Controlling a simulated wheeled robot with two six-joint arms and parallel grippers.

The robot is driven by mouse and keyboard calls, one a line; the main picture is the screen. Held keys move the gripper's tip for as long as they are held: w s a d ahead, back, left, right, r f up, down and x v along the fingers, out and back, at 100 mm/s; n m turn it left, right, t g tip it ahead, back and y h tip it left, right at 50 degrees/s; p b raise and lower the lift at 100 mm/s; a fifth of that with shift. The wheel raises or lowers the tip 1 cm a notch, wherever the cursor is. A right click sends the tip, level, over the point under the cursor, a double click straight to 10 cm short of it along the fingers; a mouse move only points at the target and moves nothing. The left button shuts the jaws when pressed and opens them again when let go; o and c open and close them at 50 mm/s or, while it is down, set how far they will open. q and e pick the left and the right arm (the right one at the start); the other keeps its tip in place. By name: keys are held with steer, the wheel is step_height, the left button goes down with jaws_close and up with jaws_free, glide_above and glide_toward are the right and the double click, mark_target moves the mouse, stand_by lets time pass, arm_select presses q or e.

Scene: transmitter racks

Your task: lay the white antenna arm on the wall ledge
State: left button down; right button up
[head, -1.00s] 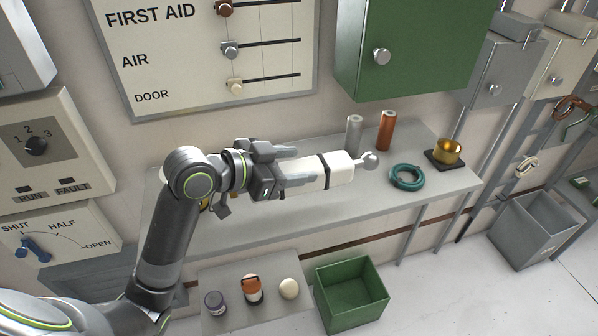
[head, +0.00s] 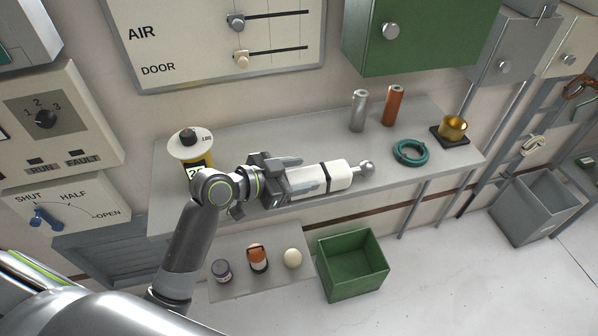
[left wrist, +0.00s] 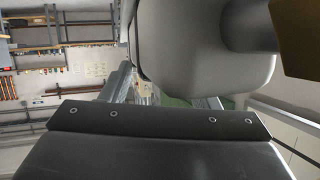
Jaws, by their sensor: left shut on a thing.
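The white antenna arm (head: 339,177) is a white cylinder with a black band and a metal ball tip, pointing right. My left gripper (head: 312,181) is shut on its left part and holds it roughly level over the front part of the grey wall ledge (head: 250,142). I cannot tell whether the antenna arm touches the ledge. In the left wrist view a large pale rounded shape, probably the antenna arm (left wrist: 200,50), fills the top close to the camera. My right gripper is not in view.
On the ledge stand a yellow-and-white device (head: 190,150), a silver cylinder (head: 359,111), a copper cylinder (head: 393,106), a teal ring (head: 410,152) and a brass cup (head: 453,128). A green bin (head: 352,265) and a low shelf with small items (head: 235,290) are below.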

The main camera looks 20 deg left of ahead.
arm_select(q)
steer(key=c, duration=0.5)
jaws_free()
steer(key=shift+f, duration=0.1)
steer(key=shift+s+a, duration=0.1)
steer(key=shift+s+a+r, duration=0.2)
steer(key=shift+s, duration=0.05)
steer(key=b+v, duration=0.1)
steer(key=v, duration=1)
steer(key=shift+b, duration=0.4)
